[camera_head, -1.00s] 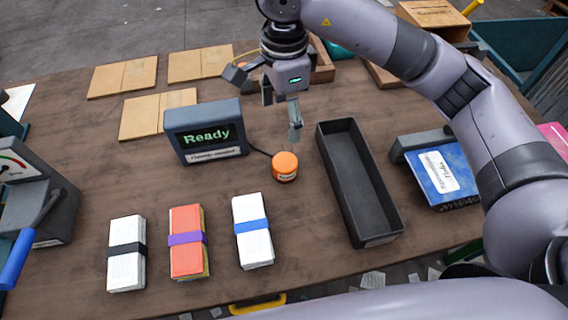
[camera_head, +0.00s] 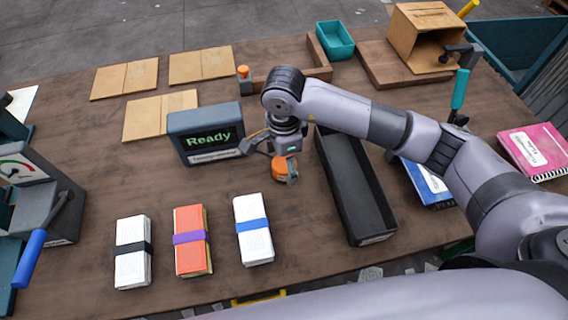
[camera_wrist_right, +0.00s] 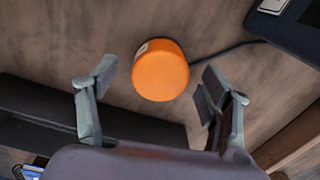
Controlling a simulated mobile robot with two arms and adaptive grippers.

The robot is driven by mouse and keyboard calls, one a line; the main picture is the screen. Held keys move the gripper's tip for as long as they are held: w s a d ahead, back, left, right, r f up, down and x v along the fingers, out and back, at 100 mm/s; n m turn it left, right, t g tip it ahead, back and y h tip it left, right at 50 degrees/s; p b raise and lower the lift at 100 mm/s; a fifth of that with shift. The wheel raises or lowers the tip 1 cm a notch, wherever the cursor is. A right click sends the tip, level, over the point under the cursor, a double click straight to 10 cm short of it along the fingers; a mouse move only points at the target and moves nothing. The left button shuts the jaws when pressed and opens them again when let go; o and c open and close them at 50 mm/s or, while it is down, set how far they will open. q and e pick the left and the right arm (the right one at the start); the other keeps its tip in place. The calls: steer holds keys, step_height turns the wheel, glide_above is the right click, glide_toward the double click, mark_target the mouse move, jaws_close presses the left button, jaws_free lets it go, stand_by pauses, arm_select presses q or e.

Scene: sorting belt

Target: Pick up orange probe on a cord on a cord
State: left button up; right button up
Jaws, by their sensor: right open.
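The orange probe (camera_head: 279,169) is a short round cylinder with a small pale label, standing on the table beside the display box that reads "Ready" (camera_head: 208,139). In the right wrist view the probe (camera_wrist_right: 160,71) lies between and just beyond the fingertips, with its dark cord running off to the right. My right gripper (camera_head: 281,162) is above the probe and partly hides it in the head view. In the wrist view its two fingers (camera_wrist_right: 157,88) are spread on either side of the probe, with gaps showing. My left gripper is out of view.
A long black tray (camera_head: 384,222) stands right of the probe. Banded bundles, white (camera_head: 133,271), orange (camera_head: 190,260) and white (camera_head: 254,246), lie in front. Cardboard pieces (camera_head: 124,78) lie behind. A blue-handled lever (camera_head: 29,262) is at left. Table between the bundles and tray is clear.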

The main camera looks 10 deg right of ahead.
steer(key=shift+f, duration=0.95)
steer(key=shift+c, duration=0.2)
steer(key=c, duration=1.3)
